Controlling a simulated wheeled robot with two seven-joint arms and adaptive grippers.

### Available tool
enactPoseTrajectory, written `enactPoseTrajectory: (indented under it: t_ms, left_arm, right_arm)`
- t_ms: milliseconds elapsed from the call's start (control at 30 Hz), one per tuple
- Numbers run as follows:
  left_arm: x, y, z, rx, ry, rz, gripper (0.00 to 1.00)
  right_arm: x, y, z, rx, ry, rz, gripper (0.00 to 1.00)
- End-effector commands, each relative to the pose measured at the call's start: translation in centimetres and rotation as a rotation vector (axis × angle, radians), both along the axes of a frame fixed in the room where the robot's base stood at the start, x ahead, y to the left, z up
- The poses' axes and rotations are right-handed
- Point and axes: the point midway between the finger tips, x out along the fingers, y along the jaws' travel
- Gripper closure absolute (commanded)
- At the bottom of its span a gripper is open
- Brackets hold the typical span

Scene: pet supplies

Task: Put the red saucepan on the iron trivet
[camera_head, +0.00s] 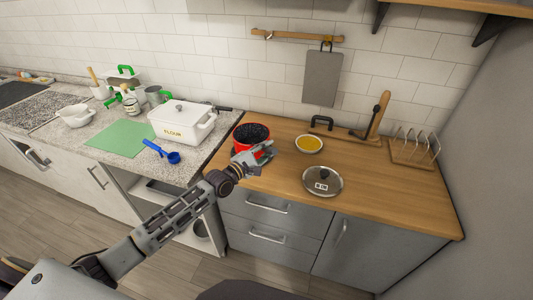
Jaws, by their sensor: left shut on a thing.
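The red saucepan (237,136) has a dark interior and is at the left end of the wooden counter. My left gripper (262,153) is at its near right side, shut on it. The fingers overlap the pan's rim, so the exact grip is partly hidden. I cannot tell whether the pan's base touches the counter. I cannot clearly make out the iron trivet. A black arched object (321,122) stands at the back of the counter, and I cannot tell what it is. My right gripper is not in view.
A glass lid (322,181) and a bowl of yellow food (309,144) are on the wooden counter (400,200). A rack (415,150) stands at the right. A white flour box (183,124), a green mat (118,139) and a blue scoop (165,153) are at left. The right front counter is clear.

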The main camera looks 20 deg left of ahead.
Motion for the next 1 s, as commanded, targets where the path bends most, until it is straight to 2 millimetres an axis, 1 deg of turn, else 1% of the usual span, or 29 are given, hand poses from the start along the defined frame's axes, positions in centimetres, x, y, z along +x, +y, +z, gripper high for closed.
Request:
enactPoseTrajectory:
  t_ms: [200, 667, 700, 833, 1000]
  left_arm:
    - [0.1, 0.0, -1.4, 0.002, -0.009, 0.001, 1.0]
    - [0.1, 0.0, -1.8, 0.001, -0.009, 0.0, 1.0]
    - [0.0, 0.0, -2.0, 0.001, -0.002, 0.0, 0.74]
    - [0.0, 0.0, -2.0, 0.001, -0.002, 0.0, 0.57]
    - [0.0, 0.0, -2.0, 0.001, -0.002, 0.0, 0.56]
  right_arm:
    - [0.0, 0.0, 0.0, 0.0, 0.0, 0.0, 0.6]
    - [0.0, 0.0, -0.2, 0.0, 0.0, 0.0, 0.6]
    - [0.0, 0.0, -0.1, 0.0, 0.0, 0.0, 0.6]
    - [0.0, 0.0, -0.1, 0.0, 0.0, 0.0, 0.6]
    - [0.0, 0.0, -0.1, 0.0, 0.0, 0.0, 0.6]
